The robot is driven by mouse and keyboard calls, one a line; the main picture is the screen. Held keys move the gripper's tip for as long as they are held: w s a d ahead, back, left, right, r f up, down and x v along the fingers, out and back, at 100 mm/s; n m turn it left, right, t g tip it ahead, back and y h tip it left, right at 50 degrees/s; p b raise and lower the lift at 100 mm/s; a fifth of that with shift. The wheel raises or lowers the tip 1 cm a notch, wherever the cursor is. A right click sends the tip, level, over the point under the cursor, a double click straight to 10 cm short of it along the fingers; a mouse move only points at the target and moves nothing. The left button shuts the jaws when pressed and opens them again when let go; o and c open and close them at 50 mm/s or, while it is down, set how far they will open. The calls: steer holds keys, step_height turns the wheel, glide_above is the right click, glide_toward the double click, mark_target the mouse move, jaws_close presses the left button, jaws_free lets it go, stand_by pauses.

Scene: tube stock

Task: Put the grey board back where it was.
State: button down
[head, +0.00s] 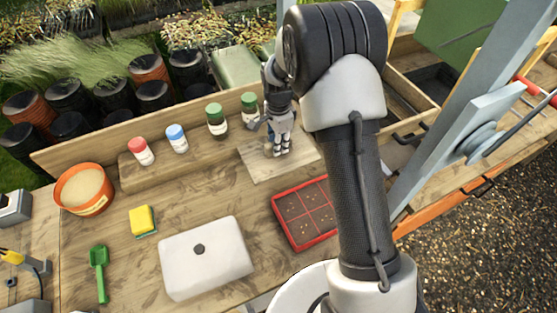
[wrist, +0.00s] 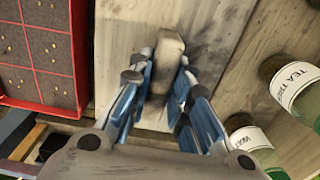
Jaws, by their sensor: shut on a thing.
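The grey board (head: 258,170) is a pale, flat panel on the wooden bench in the head view, between the green-capped bottles and the red tray. My gripper (head: 275,150) is over its middle and covers part of it. In the wrist view my gripper (wrist: 166,82) is shut on a narrow grey-brown grip block (wrist: 168,50) standing up from the board (wrist: 215,35). Dark smudges mark the board around the block. Whether the board is lifted or resting on the bench I cannot tell.
The red tray (head: 305,246) with dark cells lies close in front of the board. A green-capped bottle (head: 216,124) and others stand on the ledge behind. A white lid (head: 190,275) with a dark knob, a yellow sponge (head: 142,218) and an orange pot (head: 84,207) lie left.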

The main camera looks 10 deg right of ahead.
mark_target(278, 158)
steer(key=shift+f+b, duration=0.65)
steer(key=shift+f, duration=2.95)
steer(key=shift+f, duration=0.1)
steer(key=c, duration=1.5)
jaws_free()
